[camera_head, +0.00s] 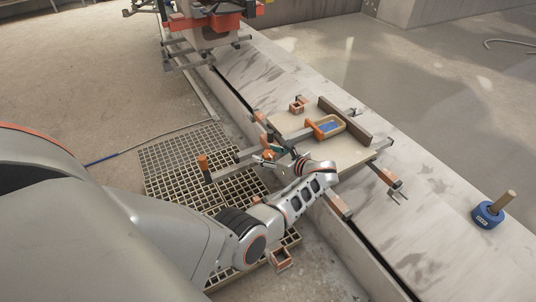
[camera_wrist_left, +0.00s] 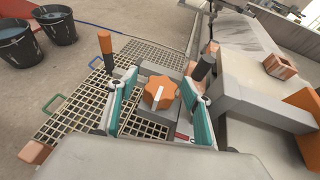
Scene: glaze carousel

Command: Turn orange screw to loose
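The orange screw (camera_wrist_left: 160,92) is a lobed knob with a white bar mark on its top, on a grey block in the left wrist view. In the head view a small orange part (camera_head: 268,154) by my gripper may be this knob. My left gripper (camera_wrist_left: 159,82) has its teal fingers spread, one on each side of the knob, with gaps showing between fingers and knob. It also shows in the head view (camera_head: 281,154), beside the carousel's edge. A small red and white label (camera_wrist_left: 183,137) lies near the right finger. My right gripper is not in view.
An upright orange-tipped handle (camera_head: 203,162) stands left of the gripper, over a floor grating (camera_head: 180,153). The board (camera_head: 345,155) carries an orange-framed blue piece (camera_head: 329,126). A blue weight with a wooden peg (camera_head: 488,214) sits right. Two black buckets (camera_wrist_left: 57,25) stand far left.

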